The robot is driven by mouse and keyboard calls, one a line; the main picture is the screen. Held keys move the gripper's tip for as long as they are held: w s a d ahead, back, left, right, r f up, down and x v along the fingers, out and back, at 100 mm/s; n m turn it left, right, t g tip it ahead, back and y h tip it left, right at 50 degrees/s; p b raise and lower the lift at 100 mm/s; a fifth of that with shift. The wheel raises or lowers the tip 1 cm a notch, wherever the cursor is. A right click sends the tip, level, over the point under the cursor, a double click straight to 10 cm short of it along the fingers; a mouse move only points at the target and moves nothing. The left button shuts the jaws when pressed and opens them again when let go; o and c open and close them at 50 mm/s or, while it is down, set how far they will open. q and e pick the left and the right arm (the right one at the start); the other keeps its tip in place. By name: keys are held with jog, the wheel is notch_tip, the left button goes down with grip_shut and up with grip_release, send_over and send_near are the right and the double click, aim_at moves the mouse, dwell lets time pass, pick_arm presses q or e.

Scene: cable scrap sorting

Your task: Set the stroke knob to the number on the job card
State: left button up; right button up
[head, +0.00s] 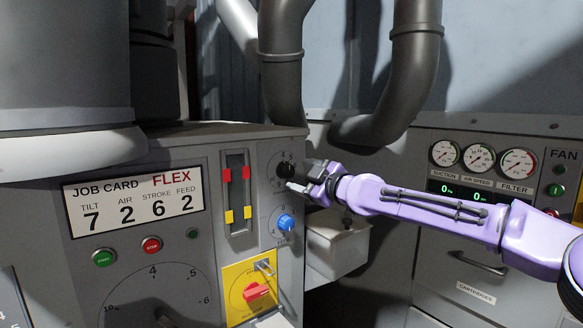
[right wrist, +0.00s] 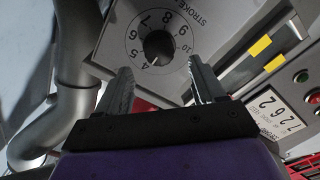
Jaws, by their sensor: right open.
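The job card (head: 133,203) on the panel front reads TILT 7, AIR 2, STROKE 6, FEED 2. The stroke knob (head: 286,170) is a small black round knob at the panel's upper right. It also shows in the right wrist view (right wrist: 158,45), on a numbered dial marked STROKE. A light mark on its lower edge points towards the low numbers; the exact setting is hard to read. My right gripper (head: 302,176) is open and empty in front of the knob, its fingers (right wrist: 160,66) on either side, apparently short of it. My left gripper is not in view.
A blue knob (head: 286,222) sits just below the stroke knob. Sliders (head: 238,193) with red and yellow tabs are left of it. A red switch on a yellow plate (head: 250,290) is lower down. A grey bin (head: 340,245) stands below my right arm; pipes (head: 410,70) rise behind.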

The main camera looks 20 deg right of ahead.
aim_at(289, 172)
jog(key=p+x, duration=0.1)
jog(key=x, duration=0.3)
jog(key=shift+w+d, duration=0.1)
jog(key=shift+w, duration=0.35)
jog(key=shift+s, duration=0.1)
